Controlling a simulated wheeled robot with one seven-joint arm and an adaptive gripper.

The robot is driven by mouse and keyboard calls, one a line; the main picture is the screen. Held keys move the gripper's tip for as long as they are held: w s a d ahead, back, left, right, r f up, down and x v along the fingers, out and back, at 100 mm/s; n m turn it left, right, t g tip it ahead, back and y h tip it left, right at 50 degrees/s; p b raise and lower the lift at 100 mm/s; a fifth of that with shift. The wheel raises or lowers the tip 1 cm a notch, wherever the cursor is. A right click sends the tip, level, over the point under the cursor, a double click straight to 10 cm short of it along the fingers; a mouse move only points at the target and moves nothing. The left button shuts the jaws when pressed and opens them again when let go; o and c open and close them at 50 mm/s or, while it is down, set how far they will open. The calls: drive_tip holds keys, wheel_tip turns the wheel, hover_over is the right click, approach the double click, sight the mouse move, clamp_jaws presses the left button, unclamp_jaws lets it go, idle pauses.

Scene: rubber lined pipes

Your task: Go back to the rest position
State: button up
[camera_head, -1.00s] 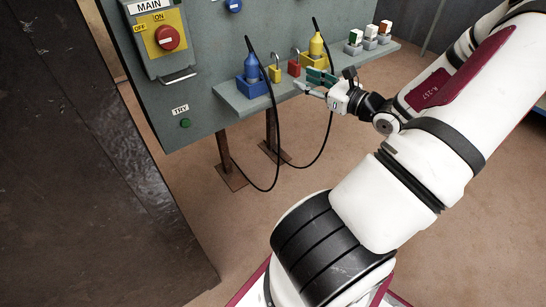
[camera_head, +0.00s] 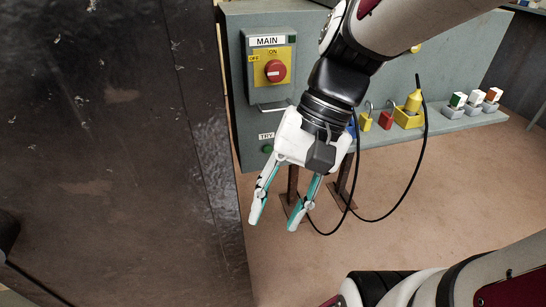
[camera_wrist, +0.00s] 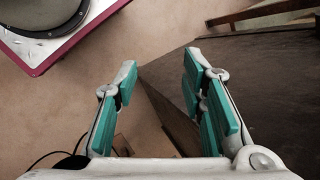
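My gripper (camera_head: 272,222) hangs in front of the grey panel in the head view, fingers pointing down. Its two teal-padded fingers are apart with nothing between them. In the wrist view the open fingers (camera_wrist: 158,100) show with bare floor and a dark surface beyond them. My arm comes down from the upper right of the head view and covers part of the panel.
A dark, worn wall (camera_head: 110,140) fills the left, close to my gripper. The grey panel (camera_head: 240,110) has a red MAIN switch (camera_head: 275,71). Its shelf (camera_head: 455,125) holds a yellow plug (camera_head: 413,102), a red padlock (camera_head: 386,120) and a yellow padlock (camera_head: 366,122).

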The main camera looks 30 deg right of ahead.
drive_tip(key=s+d+r+n+t+h, duration=0.1)
drive_tip(key=s+d+r+n+h, duration=0.1)
drive_tip(key=s+n+h, duration=0.3)
drive_tip(key=s+d+n, duration=0.1)
drive_tip(key=s+n, duration=0.1)
drive_tip(key=s, duration=0.2)
drive_tip(key=shift+s, duration=0.15)
drive_tip(key=shift+r, duration=0.1)
